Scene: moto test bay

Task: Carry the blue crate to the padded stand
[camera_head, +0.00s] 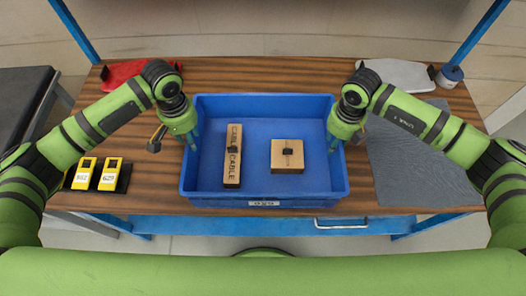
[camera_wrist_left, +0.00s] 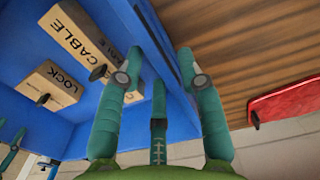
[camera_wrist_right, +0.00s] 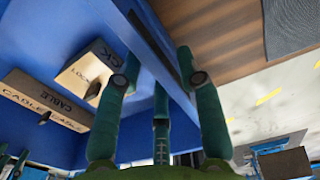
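The blue crate (camera_head: 262,202) sits on the wooden workbench. It holds a long carton marked CABLE (camera_head: 233,165) and a smaller carton marked LOCK (camera_head: 287,160). My left gripper (camera_head: 191,140) is at the crate's left wall; in the left wrist view its spread fingers (camera_wrist_left: 160,55) straddle that wall, with gaps showing. My right gripper (camera_head: 337,140) is at the right wall; in the right wrist view its spread fingers (camera_wrist_right: 160,58) straddle it likewise. A dark, flat-topped stand (camera_head: 22,98), seemingly the padded one, is at the far left, partly hidden by my left arm.
Yellow devices in a black holder (camera_head: 98,174) lie left of the crate. A red item (camera_head: 122,72) is at the back left. A grey item (camera_head: 398,74) and a small can (camera_head: 450,75) are at the back right. A grey mat (camera_head: 410,165) lies right of the crate.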

